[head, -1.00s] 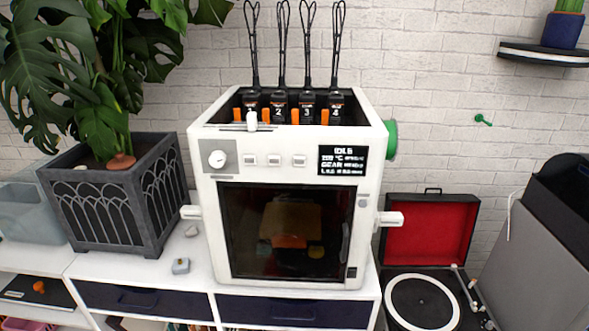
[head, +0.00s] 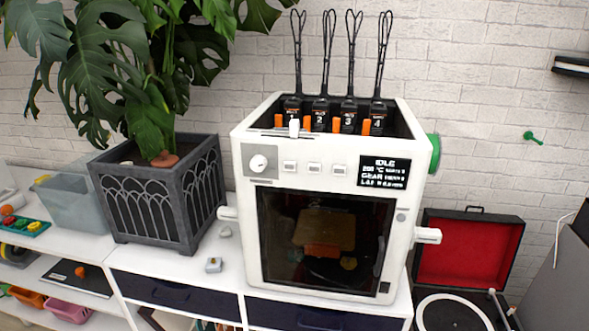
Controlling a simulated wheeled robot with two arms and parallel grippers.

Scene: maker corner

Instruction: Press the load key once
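A white 3D printer (head: 250,225) stands on the white cabinet. Its front panel has a round knob (head: 259,163), a row of three small keys (head: 314,168) and a black display (head: 384,172) that reads IDLE and GEAR. The key labels are too small to read, so I cannot tell which is the load key. The dark glass door (head: 325,243) below the panel is closed, with an orange part dimly visible inside. Numbered black modules with orange tabs sit in the open top. Neither of my grippers is in view.
A large plant in a dark grey planter (head: 165,205) stands left of the printer. A small grey object (head: 213,265) lies on the cabinet top (head: 190,272) in front. A red-lined record player (head: 468,255) is on the right. The space before the panel looks clear.

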